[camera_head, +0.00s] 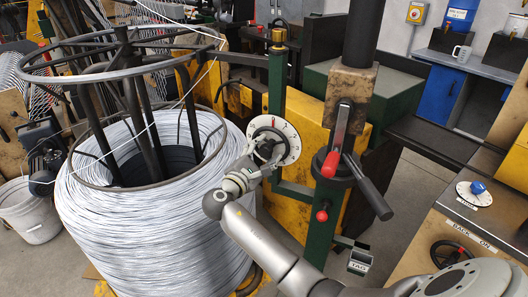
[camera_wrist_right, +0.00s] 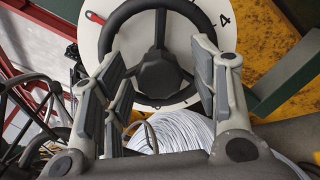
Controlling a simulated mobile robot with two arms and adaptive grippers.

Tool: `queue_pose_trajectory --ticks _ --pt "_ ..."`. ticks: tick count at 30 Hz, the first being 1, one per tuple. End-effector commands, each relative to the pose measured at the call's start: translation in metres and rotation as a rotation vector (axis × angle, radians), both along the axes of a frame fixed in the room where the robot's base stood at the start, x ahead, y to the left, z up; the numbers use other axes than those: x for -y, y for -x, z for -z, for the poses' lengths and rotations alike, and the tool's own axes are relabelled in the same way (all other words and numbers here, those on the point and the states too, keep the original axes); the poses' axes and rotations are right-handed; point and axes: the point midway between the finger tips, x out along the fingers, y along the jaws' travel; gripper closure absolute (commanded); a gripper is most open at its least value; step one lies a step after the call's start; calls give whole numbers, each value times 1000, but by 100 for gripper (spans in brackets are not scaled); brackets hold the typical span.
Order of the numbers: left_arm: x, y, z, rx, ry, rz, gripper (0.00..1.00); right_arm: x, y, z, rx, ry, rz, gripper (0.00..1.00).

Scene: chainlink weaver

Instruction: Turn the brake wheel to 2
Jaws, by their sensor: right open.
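The brake wheel is a black handwheel (camera_wrist_right: 158,14) with a dark hub, mounted in front of a white round dial (camera_head: 290,143). In the head view the wheel is mostly hidden behind my right gripper (camera_head: 262,158). In the right wrist view the dial shows a red mark at upper left and a "4" at upper right; a "2" cannot be made out. My right gripper (camera_wrist_right: 160,75) is open, its fingers spread to either side of the hub, in front of or at the lower rim. Contact cannot be told. My left gripper is not in view.
A large coil of pale wire (camera_head: 150,220) stands left of the wheel. A bench at right carries a blue-knobbed dial (camera_head: 474,194) and a small black handwheel.

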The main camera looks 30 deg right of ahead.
Motion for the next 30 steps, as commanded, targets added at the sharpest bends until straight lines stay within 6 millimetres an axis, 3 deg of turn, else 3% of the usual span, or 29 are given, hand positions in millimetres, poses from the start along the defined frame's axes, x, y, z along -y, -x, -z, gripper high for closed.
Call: queue_pose_trajectory --ticks 4,15,30 --pt "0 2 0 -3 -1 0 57 0 0 0 0 0 0 46" --pt "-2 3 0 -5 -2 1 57 0 0 0 0 0 0 91" --pt "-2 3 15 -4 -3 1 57 0 0 3 140 -87 2 91"
